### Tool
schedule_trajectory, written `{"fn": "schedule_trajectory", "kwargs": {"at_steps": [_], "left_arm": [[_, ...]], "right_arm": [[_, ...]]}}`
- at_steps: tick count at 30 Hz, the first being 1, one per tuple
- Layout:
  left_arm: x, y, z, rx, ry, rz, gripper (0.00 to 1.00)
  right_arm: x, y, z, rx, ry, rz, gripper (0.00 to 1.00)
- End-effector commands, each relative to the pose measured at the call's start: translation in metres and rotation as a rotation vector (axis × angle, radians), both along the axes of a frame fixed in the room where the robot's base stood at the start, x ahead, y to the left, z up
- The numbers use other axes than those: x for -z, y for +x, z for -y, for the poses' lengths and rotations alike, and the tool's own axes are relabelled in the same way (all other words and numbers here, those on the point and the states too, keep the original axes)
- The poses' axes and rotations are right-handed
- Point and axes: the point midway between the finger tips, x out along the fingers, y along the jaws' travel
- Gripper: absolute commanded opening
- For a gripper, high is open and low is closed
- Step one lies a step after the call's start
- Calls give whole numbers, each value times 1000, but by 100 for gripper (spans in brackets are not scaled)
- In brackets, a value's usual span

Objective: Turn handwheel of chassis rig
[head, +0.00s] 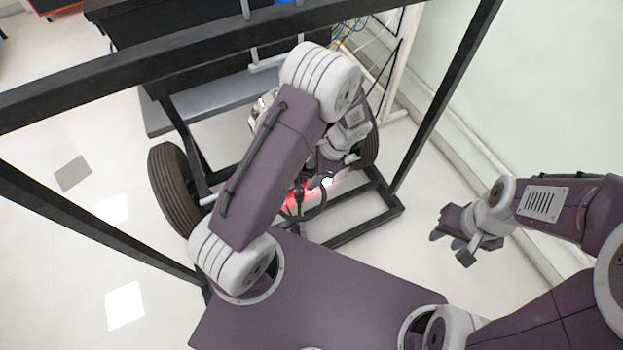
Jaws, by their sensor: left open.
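The chassis rig has a black frame (366,226) and stands behind my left arm. A dark curved rim (324,205), perhaps part of the handwheel, shows low in the middle of the rig beside a red glow. My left arm hides most of this area, so I cannot make out the whole handwheel. My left gripper (328,178) is open and points down close to the dark rim; I cannot tell whether it touches it. My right gripper (452,248) is open and empty, out to the right of the rig over bare floor.
A black tyre (176,190) stands at the rig's left and another (369,147) at its right. Black beams (445,95) cross above and beside the rig. Cables (348,35) hang at the back. A pale wall (540,90) bounds the right. The floor at left is clear.

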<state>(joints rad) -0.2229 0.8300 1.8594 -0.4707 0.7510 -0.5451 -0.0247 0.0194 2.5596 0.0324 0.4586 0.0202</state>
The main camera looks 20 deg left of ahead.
Motion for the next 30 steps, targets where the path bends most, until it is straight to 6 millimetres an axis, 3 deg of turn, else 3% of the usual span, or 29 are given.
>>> {"fn": "schedule_trajectory", "kwargs": {"at_steps": [5, 16, 27, 30], "left_arm": [[11, -3, -4, -3, 2, -4, 58], [75, -14, -29, -3, 1, -1, 58], [84, -15, -32, -3, -1, 2, 58], [83, -15, -32, -3, -1, 2, 30]], "right_arm": [[2, 0, 0, 0, 0, 0, 36], [11, 0, 0, 0, 0, 0, 36], [11, 0, 0, 0, 0, 0, 36], [11, 0, 0, 0, 0, 0, 36]]}}
